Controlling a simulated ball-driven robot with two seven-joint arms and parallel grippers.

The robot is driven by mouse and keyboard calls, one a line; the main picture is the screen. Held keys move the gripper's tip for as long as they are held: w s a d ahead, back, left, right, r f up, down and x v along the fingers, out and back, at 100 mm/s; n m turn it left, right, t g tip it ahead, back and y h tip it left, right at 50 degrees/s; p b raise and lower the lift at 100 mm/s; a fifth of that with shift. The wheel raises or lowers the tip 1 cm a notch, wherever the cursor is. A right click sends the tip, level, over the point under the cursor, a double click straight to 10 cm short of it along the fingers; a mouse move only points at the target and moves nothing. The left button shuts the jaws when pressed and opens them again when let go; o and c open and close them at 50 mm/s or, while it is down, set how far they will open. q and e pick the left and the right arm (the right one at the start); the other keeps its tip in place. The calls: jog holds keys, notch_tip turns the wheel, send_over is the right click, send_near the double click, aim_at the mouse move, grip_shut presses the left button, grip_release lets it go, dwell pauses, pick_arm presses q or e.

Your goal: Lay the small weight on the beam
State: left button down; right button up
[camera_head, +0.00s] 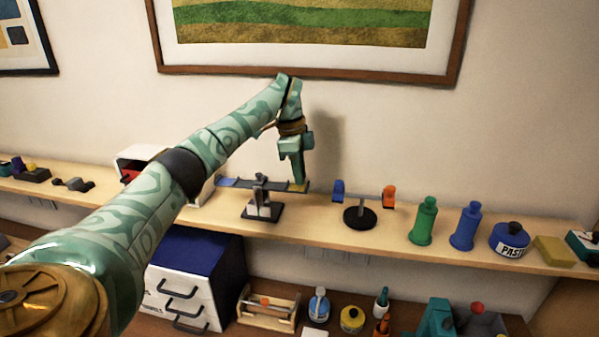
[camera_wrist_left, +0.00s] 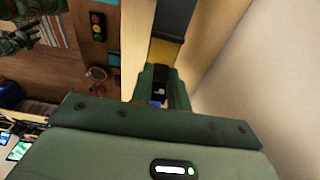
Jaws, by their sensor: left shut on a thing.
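The beam (camera_head: 238,183) is a flat grey bar on a small stand with a dark base (camera_head: 262,213), on the wall shelf. It looks close to level in the head view. The left wrist view shows the dark beam (camera_wrist_left: 174,15) with a yellow end running away from the fingers (camera_wrist_left: 156,90). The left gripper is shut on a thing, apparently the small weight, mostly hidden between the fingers. I cannot tell whether it touches the beam. My right gripper is not in view.
Right of the beam stands a balance on a round black base (camera_head: 360,216) with blue and orange blocks. Further right are a green bottle (camera_head: 424,222), a blue bottle (camera_head: 465,226) and a paste jar (camera_head: 509,240). A white box (camera_head: 137,155) stands left, behind my arm.

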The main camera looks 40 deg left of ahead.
pick_arm(q)
jog(key=c, duration=1.3)
grip_release()
jog(key=shift+r, duration=0.1)
jog(key=r, duration=0.5)
jog(key=s+a+r+p, duration=0.1)
jog(key=r, duration=0.4)
jog(key=a+r, duration=0.1)
jog(key=r, duration=0.5)
jog(key=shift+s+a, duration=0.15)
jog(key=shift+f, duration=0.1)
